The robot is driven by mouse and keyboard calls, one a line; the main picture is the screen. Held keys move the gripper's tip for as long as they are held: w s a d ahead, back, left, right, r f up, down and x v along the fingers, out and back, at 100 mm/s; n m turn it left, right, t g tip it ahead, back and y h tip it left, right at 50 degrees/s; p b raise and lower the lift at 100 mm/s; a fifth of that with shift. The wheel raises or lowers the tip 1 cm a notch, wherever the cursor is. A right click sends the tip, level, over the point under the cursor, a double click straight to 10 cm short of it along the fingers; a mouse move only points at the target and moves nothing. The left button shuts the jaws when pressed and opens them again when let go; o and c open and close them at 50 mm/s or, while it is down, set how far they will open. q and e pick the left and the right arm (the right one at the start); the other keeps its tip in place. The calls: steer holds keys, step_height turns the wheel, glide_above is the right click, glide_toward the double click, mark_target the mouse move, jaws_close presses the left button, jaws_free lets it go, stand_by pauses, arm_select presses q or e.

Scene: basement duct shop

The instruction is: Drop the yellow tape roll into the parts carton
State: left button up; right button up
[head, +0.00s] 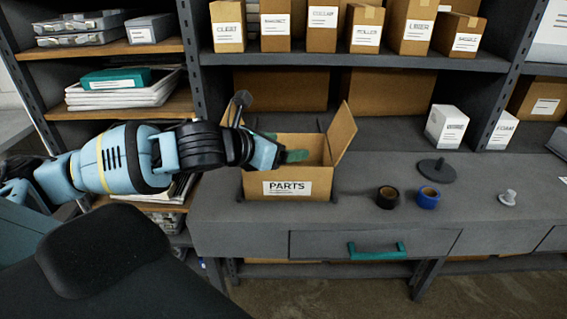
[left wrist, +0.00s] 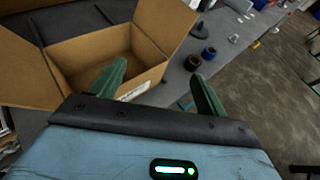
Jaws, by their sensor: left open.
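The parts carton (head: 290,188) stands on the grey bench with its flaps up and a white PARTS label on its front. It also shows in the left wrist view (left wrist: 90,50), where the part of its inside that I see looks bare. My left gripper (head: 287,150) is at the carton's mouth, its green fingers over the opening. In the left wrist view the left gripper (left wrist: 158,72) has its fingers wide apart with nothing between them. I cannot make out a yellow tape roll in either view; the carton's floor is partly hidden. My right gripper is not in view.
A black roll (head: 387,197) and a blue roll (head: 428,197) sit on the bench right of the carton. Behind them is a dark disc with a post (head: 437,170); a pale small part (head: 508,198) lies farther right. Shelves with labelled boxes stand behind.

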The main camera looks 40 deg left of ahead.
arm_select(q)
steer(key=shift+s+d, duration=0.1)
steer(key=shift+s, duration=0.05)
stand_by(0.7)
steer(key=s+d+f+n+h, duration=0.1)
steer(key=d+f+n, duration=0.2)
steer(key=f+n, duration=0.35)
steer(key=s+d+f+n+g, duration=0.15)
steer(key=f+n, duration=0.25)
steer(key=f, duration=0.5)
steer(key=s+d+f+n+h, duration=0.1)
steer(key=d+f+n, duration=0.2)
steer(key=f+n, duration=0.35)
steer(key=s+d+f+n+g+y, duration=0.1)
steer(key=s+d+f+n, duration=0.1)
steer(key=s+f+n, duration=0.7)
steer(key=s+d+f+n+g+y, duration=0.1)
steer(key=s+d+f+n, duration=0.2)
steer(key=s+f+n, duration=0.6)
steer(key=s+f, duration=0.3)
steer(key=shift+s+n+y, duration=0.15)
steer(key=shift+n+y, duration=0.15)
steer(key=shift+n, duration=0.1)
